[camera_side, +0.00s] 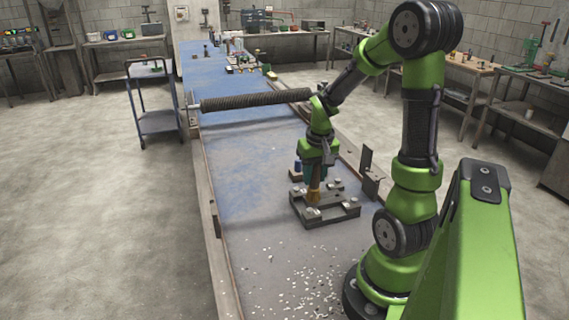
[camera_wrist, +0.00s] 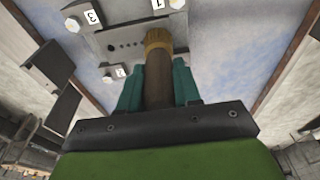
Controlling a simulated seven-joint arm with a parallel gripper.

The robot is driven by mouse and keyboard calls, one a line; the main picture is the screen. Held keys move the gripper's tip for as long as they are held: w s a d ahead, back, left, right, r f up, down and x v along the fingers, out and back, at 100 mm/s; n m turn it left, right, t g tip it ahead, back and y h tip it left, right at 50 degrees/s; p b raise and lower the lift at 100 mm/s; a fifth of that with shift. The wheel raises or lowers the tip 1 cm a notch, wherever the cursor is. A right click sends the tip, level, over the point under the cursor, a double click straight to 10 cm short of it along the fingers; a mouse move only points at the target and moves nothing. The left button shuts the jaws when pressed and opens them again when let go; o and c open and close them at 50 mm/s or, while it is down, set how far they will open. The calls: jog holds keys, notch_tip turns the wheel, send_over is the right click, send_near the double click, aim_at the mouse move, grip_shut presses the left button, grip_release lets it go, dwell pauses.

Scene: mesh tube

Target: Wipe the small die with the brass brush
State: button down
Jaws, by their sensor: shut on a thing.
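My gripper (camera_side: 315,178) points down at the workbench, its teal fingers shut on the brown handle of the brass brush (camera_wrist: 158,75). The brush's brass head (camera_side: 313,196) is at the lower end and also shows in the wrist view (camera_wrist: 158,38). It is over or on a grey metal die block (camera_side: 325,217) with raised corner pieces. In the wrist view the die plate (camera_wrist: 118,42) shows a row of small holes left of the brush head. Whether the bristles touch the plate is hidden. I cannot tell which part is the small die.
Numbered blocks 3 (camera_wrist: 92,16), 1 (camera_wrist: 157,4) and 2 (camera_wrist: 118,71) sit around the plate. A dark upright plate (camera_side: 366,158) stands right of the die block. A long dark ribbed roller (camera_side: 255,100) spans the bench behind. Pale chips (camera_side: 300,285) litter the near bench.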

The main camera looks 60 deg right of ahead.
jog(key=shift+r, duration=3.7)
jog(key=w+a+n, duration=0.4)
jog(key=w+a, duration=0.2)
jog(key=a, duration=0.4)
jog(key=w+a+r+n+y, duration=0.1)
jog(key=w+a+n, duration=0.4)
jog(key=a, duration=0.6)
jog(key=shift+w+r+t, duration=0.25)
jog(key=shift+w+t, duration=0.05)
jog(key=shift+w, duration=0.35)
